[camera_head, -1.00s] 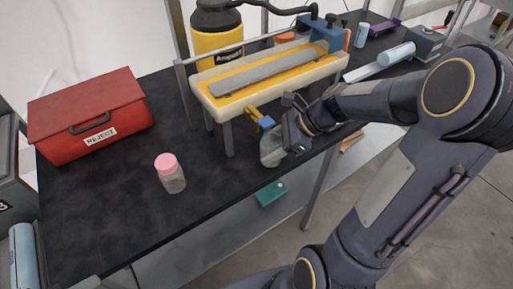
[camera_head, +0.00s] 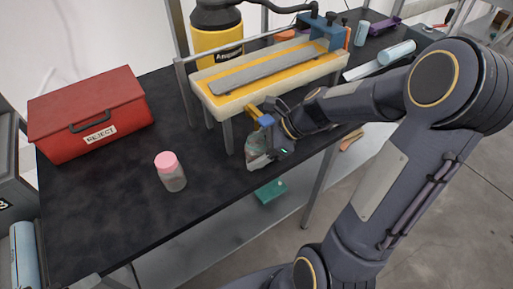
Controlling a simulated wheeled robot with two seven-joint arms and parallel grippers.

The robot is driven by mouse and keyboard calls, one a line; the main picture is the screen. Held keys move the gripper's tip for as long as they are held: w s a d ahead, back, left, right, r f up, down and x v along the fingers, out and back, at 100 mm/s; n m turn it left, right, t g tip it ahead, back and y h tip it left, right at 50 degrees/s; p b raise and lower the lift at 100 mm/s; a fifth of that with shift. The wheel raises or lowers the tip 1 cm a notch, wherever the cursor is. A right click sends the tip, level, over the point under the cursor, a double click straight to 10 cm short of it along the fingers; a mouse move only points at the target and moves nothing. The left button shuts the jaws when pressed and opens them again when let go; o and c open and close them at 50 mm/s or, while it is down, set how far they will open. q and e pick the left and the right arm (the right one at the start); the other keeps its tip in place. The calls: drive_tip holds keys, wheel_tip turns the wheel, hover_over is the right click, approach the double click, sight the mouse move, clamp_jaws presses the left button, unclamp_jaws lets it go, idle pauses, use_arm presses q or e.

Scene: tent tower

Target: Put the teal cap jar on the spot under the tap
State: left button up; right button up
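A clear, greenish jar (camera_head: 256,152) is at the front of the black bench, just below the tap (camera_head: 260,117), which has a yellow spout and blue handle. My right gripper (camera_head: 268,153) is at the jar's right side and appears shut on it. The jar's top is dim and partly covered, so its cap colour is hard to tell. I cannot tell whether its base touches the bench. The spot under the tap is not clearly visible. My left gripper is not in view.
A pink-capped jar (camera_head: 171,172) stands on the bench (camera_head: 120,200) to the left. A red REJECT box (camera_head: 90,113) is at the far left. The raised trough (camera_head: 270,80) stands on legs behind the gripper. A green item (camera_head: 270,191) is below the bench edge.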

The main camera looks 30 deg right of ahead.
drive_tip(key=shift+r, duration=0.2)
drive_tip(key=p+v, duration=0.1)
drive_tip(key=v, duration=1.1)
drive_tip(key=shift+f, duration=0.1)
